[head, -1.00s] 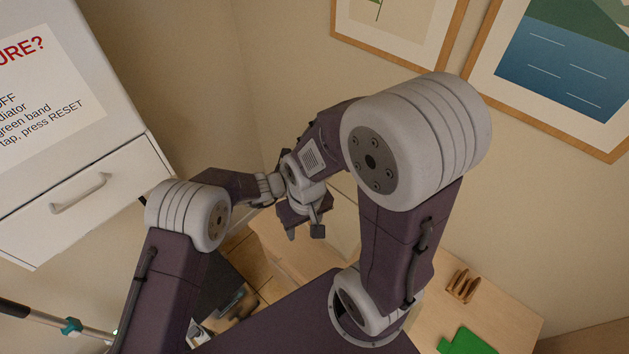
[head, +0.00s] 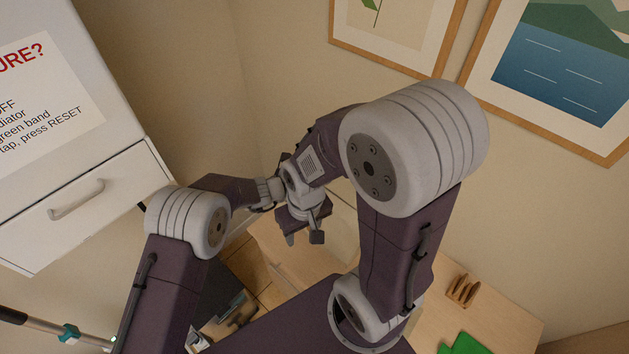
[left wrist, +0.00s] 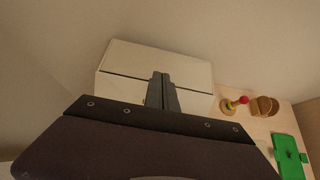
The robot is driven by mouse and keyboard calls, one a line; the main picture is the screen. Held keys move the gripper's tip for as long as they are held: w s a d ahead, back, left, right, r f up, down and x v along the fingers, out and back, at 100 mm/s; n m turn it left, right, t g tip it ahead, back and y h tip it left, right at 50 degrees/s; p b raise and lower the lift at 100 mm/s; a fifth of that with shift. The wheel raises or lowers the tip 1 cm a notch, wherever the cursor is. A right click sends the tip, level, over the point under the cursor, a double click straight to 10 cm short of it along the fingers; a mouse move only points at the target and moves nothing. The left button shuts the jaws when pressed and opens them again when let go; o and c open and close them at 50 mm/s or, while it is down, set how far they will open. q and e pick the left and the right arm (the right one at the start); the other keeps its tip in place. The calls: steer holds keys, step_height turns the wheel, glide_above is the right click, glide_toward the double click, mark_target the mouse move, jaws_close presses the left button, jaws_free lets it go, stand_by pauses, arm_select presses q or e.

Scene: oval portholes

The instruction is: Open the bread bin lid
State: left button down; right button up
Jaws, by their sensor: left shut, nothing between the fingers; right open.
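The bread bin is a cream box with a pale lid (left wrist: 165,62) in the left wrist view. A dark seam runs between lid and body, and the lid looks closed. In the head view the bin (head: 343,225) is mostly hidden behind my right arm. My left gripper (left wrist: 161,78) is shut and empty, with its fingertips overlapping the bin's front near the seam; I cannot tell whether they touch it. In the head view the left fingers are hidden. My right gripper (head: 303,238) is open and empty, pointing down beside the bin.
A wooden rack (head: 463,290) and a green board (head: 467,345) lie on the wooden counter (head: 500,315) at the right. A small red-topped object (left wrist: 242,100) stands between bin and rack. A white drawer unit (head: 85,200) stands at the left.

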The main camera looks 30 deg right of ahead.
stand_by(0.4)
arm_select(q)
steer(key=b+v, duration=0.4)
steer(key=v, duration=0.5)
steer(key=shift+w, duration=0.1)
